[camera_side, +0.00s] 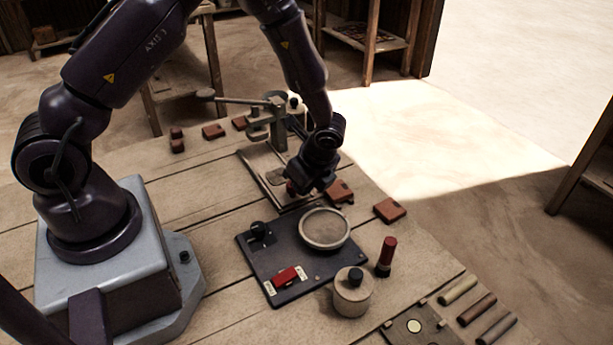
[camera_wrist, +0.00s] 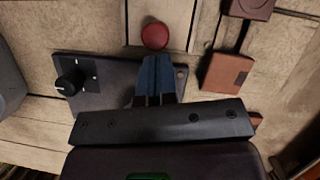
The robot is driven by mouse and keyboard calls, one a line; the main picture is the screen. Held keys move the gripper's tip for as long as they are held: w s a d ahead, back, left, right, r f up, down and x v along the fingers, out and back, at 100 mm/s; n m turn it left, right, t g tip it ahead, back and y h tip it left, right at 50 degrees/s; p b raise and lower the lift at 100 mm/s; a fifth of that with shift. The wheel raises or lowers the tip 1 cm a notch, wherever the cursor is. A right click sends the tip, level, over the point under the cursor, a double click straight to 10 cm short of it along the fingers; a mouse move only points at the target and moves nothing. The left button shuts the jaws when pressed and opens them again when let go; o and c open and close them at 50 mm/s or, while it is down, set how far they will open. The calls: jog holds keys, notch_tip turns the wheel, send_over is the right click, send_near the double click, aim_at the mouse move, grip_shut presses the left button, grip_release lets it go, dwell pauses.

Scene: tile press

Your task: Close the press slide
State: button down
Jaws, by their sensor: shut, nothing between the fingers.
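The tile press (camera_side: 278,128) stands at the back of the wooden table, with an upright post and a long lever. Its low base with pale rails (camera_side: 262,176) runs from the post toward the front. A round red knob (camera_wrist: 155,36) shows at the near end of the pale slide in the wrist view. In the side view the knob (camera_side: 291,188) is partly hidden by my gripper. My gripper (camera_wrist: 156,60) points down with its blue fingers together and empty, right beside the knob. I cannot tell whether they touch it. The slide's travel is mostly hidden.
A dark control panel (camera_side: 262,263) with a black dial, red switch and round dish (camera_side: 325,228) lies in front of the press. Brown tiles (camera_side: 390,210) lie to the right. A lidded jar (camera_side: 352,295) and red-topped cylinder (camera_side: 386,257) stand near the front right.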

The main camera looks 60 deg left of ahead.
send_over(279, 171)
jog(key=shift+a, duration=0.1)
dwell(0.5)
jog(key=v, duration=0.9)
jog(key=s+d+r+n+t+h, duration=0.1)
jog(key=s+d+r+n+t, duration=0.1)
jog(key=s+d+r+n, duration=0.2)
jog(key=s+d+r+n+t+h, duration=0.1)
jog(key=s+d+r+n, duration=0.3)
jog(key=r, duration=0.6)
jog(key=s+d+r+n+t+h, duration=0.2)
jog(key=s+d+r+n+t, duration=0.1)
jog(key=s+r+n, duration=0.4)
jog(key=shift+s+d+r+t, duration=0.45)
jog(key=shift+s+d, duration=0.25)
jog(key=shift+s, duration=0.4)
